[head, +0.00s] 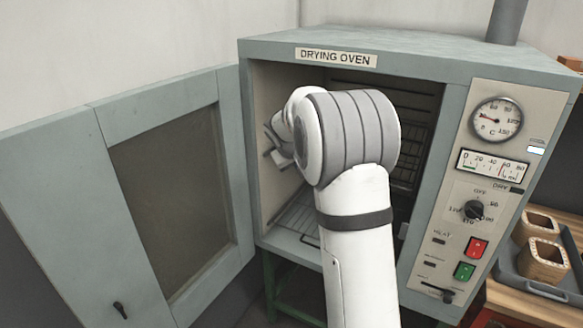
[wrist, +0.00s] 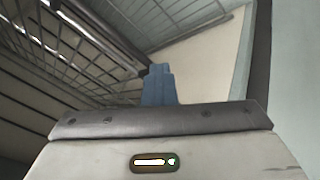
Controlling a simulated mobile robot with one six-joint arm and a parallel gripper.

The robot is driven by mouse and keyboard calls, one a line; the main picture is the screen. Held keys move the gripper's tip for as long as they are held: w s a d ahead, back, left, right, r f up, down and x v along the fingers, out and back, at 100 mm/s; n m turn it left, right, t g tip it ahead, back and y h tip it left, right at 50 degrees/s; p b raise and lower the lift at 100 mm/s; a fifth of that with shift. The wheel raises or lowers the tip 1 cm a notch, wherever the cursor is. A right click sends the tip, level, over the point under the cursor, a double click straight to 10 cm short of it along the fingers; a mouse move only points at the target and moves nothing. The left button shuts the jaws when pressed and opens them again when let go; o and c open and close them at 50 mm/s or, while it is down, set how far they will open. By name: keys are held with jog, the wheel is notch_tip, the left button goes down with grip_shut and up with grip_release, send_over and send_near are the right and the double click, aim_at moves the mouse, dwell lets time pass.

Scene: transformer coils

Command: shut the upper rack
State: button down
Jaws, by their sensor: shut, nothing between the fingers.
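The drying oven (head: 262,90) stands with its door (head: 105,150) swung wide open to the left. My arm reaches into the oven's opening and covers much of the inside. In the wrist view, my gripper (wrist: 159,84) is shut and empty, pointing into the oven. A wire rack (wrist: 62,58) is at the upper left of that view, and more wire bars (wrist: 185,20) show at the top. I cannot tell which of these is the upper rack, or whether the fingers touch one. In the head view, dark wirework (head: 416,140) shows right of my arm, and a low rack (head: 296,222) shows near the oven floor.
The control panel (head: 490,190) with dials and switches is on the oven's right front. A tray (head: 520,285) with square wound coils (head: 545,260) sits on a wooden bench at the right. The oven's side wall (wrist: 215,60) is close beside the gripper.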

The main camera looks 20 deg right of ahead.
jog(key=shift+w, duration=0.2)
jog(key=s+a+r+b, duration=0.3)
jog(key=s+a+r, duration=0.3)
jog(key=a+r, duration=0.2)
jog(key=s+a+f+g+y, duration=0.1)
jog(key=s+f, duration=0.2)
jog(key=s, duration=0.8)
jog(key=s+a+f+g+y, duration=0.1)
jog(key=s+f, duration=0.3)
jog(key=s, duration=0.7)
jog(key=s+a+f+m+g+y+p, duration=0.1)
jog(key=s+a+f+y, duration=0.1)
jog(key=s, duration=0.9)
jog(key=shift+a+f+y, duration=0.3)
jog(key=shift+a+f, duration=0.15)
jog(key=shift+f, duration=0.3)
